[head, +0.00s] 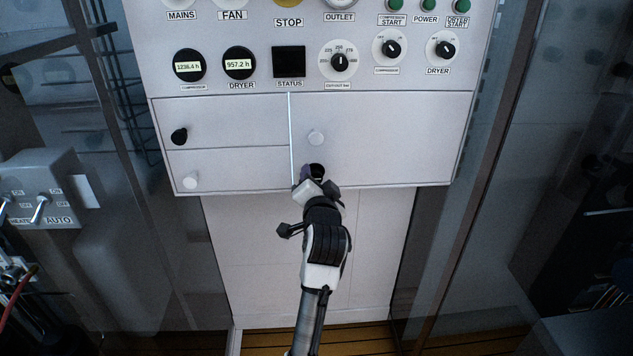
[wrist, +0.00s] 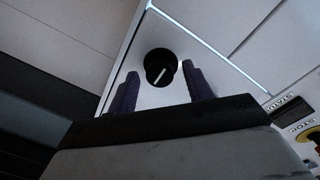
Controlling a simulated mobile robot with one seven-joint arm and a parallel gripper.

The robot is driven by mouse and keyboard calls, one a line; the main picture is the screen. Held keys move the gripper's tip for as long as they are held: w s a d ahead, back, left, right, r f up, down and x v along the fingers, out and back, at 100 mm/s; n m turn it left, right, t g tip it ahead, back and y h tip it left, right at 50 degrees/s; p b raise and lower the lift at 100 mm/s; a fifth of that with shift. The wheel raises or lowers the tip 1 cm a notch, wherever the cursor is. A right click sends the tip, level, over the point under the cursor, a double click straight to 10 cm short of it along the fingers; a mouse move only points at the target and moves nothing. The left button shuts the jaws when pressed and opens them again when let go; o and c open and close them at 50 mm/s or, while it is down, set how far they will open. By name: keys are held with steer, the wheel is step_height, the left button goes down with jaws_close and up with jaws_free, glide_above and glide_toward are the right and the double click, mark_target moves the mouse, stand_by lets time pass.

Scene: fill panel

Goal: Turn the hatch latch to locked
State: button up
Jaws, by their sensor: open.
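The hatch latch is a round black knob (wrist: 160,62) with a white pointer line. In the wrist view it sits near a corner of the light hatch door (wrist: 205,62), and its line slants from upper right to lower left. In the head view the latch (head: 317,169) is partly hidden behind my gripper (head: 314,180), at the lower left of the hatch door (head: 400,140). My gripper is open. In the wrist view its two dark fingers (wrist: 160,84) stand on either side of the knob, with gaps showing. I cannot tell whether the fingertips reach past the knob's face.
Left are two drawers with a black knob (head: 179,136) and a white knob (head: 190,182). Dials, gauges and the STATUS display (head: 289,61) are above. A switch box (head: 40,190) stands at far left.

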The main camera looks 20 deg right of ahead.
steer(key=p+v, duration=0.6)
steer(key=v, duration=0.7)
steer(key=shift+s+a+r, duration=0.15)
steer(key=shift+s, duration=0.25)
stand_by(0.4)
